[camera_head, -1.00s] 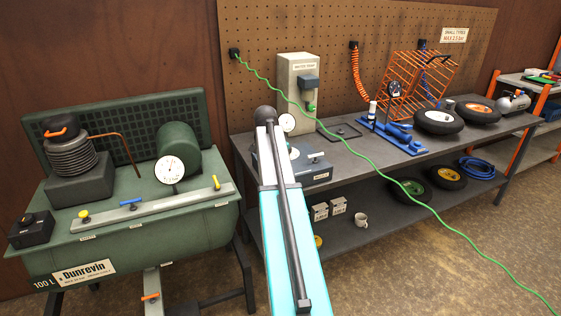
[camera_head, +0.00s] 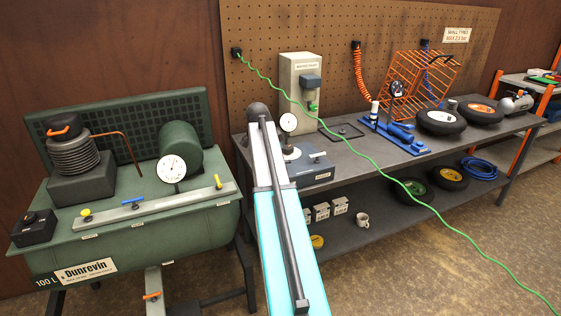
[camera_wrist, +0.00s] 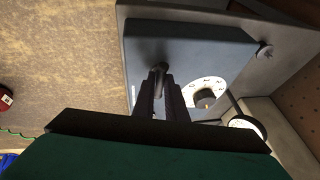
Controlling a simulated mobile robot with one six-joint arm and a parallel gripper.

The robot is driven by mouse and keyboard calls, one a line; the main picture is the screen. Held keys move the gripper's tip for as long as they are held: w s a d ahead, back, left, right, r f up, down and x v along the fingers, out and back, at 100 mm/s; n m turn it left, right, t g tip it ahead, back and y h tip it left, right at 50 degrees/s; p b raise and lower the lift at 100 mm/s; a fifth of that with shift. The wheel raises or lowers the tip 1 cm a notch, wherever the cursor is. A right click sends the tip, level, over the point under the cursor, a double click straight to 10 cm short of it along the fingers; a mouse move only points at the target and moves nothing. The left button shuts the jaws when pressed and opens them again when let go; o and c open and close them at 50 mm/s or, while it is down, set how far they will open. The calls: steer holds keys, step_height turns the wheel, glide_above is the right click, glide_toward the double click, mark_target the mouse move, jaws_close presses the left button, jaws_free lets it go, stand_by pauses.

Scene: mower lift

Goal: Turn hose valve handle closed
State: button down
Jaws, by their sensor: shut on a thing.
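My gripper (camera_wrist: 159,80) is shut on a short dark handle (camera_wrist: 160,67) that stands up from a blue-grey box. The box (camera_wrist: 188,45) fills the upper middle of the wrist view, with a white ring dial beside the fingers. In the head view the box (camera_head: 318,165) sits on the bench, partly behind my teal and white arm, which hides my gripper and the handle. I cannot tell from these views whether this handle is the hose valve's. Small yellow and blue handles (camera_head: 131,202) sit on the green compressor's rail, and an orange one (camera_head: 151,296) below it.
A round gauge (camera_head: 288,122) stands at the box, close to my arm. The green compressor (camera_head: 150,245) is at the left. A green hose (camera_head: 345,153) crosses in front of the bench (camera_head: 430,157). Tyres and an orange cage (camera_head: 425,75) are farther right.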

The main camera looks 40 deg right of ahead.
steer(key=shift+s+d+f, duration=0.1)
steer(key=shift+s+d, duration=0.05)
steer(key=shift+s, duration=0.1)
steer(key=c, duration=1.8)
jaws_free()
steer(key=shift+w, duration=0.1)
steer(key=shift+v, duration=0.95)
steer(key=b+v, duration=0.1)
steer(key=v, duration=1.1)
steer(key=shift+b, duration=0.35)
